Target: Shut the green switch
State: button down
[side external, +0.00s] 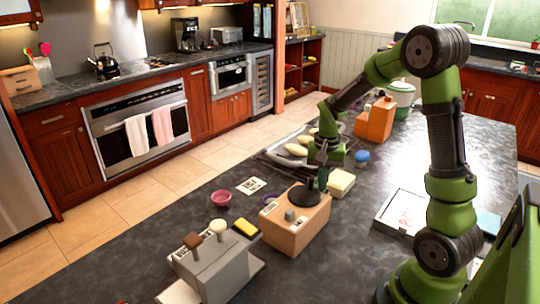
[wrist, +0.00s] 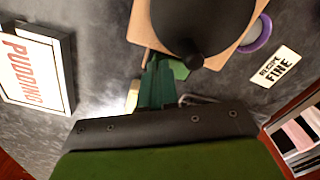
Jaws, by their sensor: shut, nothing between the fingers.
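My gripper (wrist: 157,64) is shut and empty, with its dark green fingers close together in the wrist view. In the side view my gripper (side external: 321,186) points down over the wooden box (side external: 290,236), by a black domed piece on its top. The wrist view shows this black piece (wrist: 205,18) large, with a round knob. A small green piece (wrist: 180,69) lies right beside my fingertips, by the box's edge; it may be the green switch, but it is partly hidden. I cannot tell whether my fingers touch it, or its position.
A grey box with two knobbed levers (side external: 215,262) stands in front on the dark counter. A pudding box (wrist: 35,68) lies at left in the wrist view.

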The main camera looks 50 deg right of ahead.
jog(key=shift+f, duration=0.25)
jog(key=shift+r, duration=3.5)
jog(key=s+a+r+n+t+y, duration=0.1)
jog(key=s+a+r+n+t, duration=0.2)
jog(key=a, duration=0.6)
jog(key=s+a+r+n+t+y, duration=0.1)
jog(key=s+a+r+n+t, duration=0.3)
jog(key=a, duration=0.6)
notch_tip(320, 180, up, 2)
jog(key=shift+s+a+r+n, duration=0.1)
jog(key=shift+s+a+n, duration=0.3)
jog(key=shift+s, duration=0.65)
jog(key=shift+d, duration=0.1)
